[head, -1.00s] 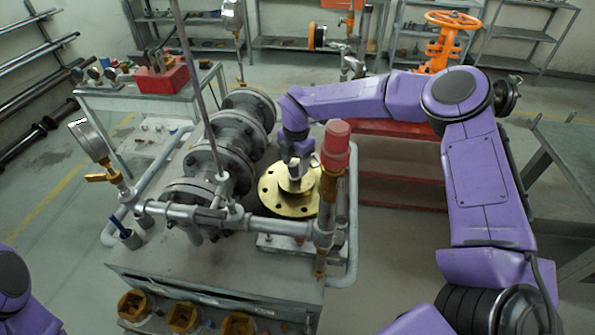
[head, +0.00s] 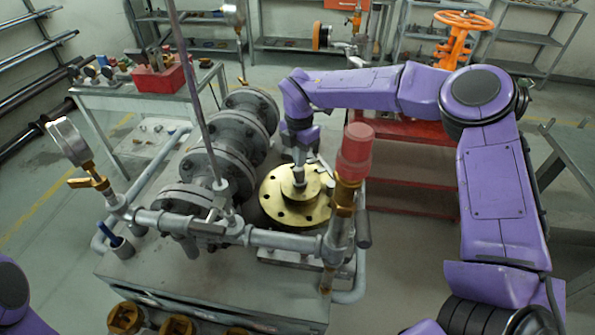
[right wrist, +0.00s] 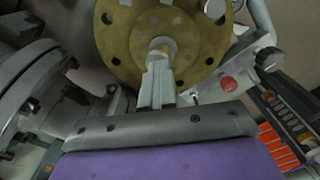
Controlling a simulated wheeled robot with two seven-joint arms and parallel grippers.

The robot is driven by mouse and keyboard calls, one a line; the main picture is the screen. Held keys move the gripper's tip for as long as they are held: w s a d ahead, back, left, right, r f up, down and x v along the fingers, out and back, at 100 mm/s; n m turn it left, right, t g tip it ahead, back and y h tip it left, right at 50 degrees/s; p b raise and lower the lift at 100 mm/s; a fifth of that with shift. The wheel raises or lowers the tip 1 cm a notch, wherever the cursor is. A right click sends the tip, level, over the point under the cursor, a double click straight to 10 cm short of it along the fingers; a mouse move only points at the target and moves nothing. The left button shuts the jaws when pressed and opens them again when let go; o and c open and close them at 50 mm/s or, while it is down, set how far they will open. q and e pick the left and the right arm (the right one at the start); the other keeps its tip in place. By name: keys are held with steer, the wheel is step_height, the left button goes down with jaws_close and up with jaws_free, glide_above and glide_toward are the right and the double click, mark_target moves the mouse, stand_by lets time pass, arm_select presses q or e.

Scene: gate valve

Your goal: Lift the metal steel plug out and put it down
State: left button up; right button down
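The metal steel plug (head: 299,181) is a small grey cylinder at the centre of a round brass flange (head: 272,205). In the right wrist view the plug (right wrist: 161,46) shows at the fingertips, over the middle of the brass flange (right wrist: 118,38). My right gripper (head: 299,172) points down from above. Its two fingers (right wrist: 158,80) are close together and look shut on the plug's upper end. How far the plug sits in the flange's hub is hidden. My left gripper is out of view.
A red-capped fitting (head: 355,150) stands close in front of the flange on the right. Grey flanged valve pipework (head: 231,150) lies to the left, with a pressure gauge (head: 68,142). A bench (head: 215,283) carries these. A red box (head: 160,76) sits on a side table.

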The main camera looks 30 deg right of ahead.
mark_target(301, 170)
steer(key=r, duration=0.1)
steer(key=s+r, duration=0.1)
steer(key=r, duration=0.2)
steer(key=shift+s+r, duration=0.25)
steer(key=shift+s, duration=0.05)
steer(key=shift+w, duration=0.15)
steer(key=c, duration=0.9)
jaws_free()
steer(key=shift+w+f, duration=0.25)
steer(key=shift+w, duration=0.05)
steer(key=shift+c, duration=0.2)
steer(key=o, duration=0.5)
steer(key=shift+o, duration=0.3)
steer(key=shift+s+r, duration=0.15)
steer(key=shift+s, duration=0.05)
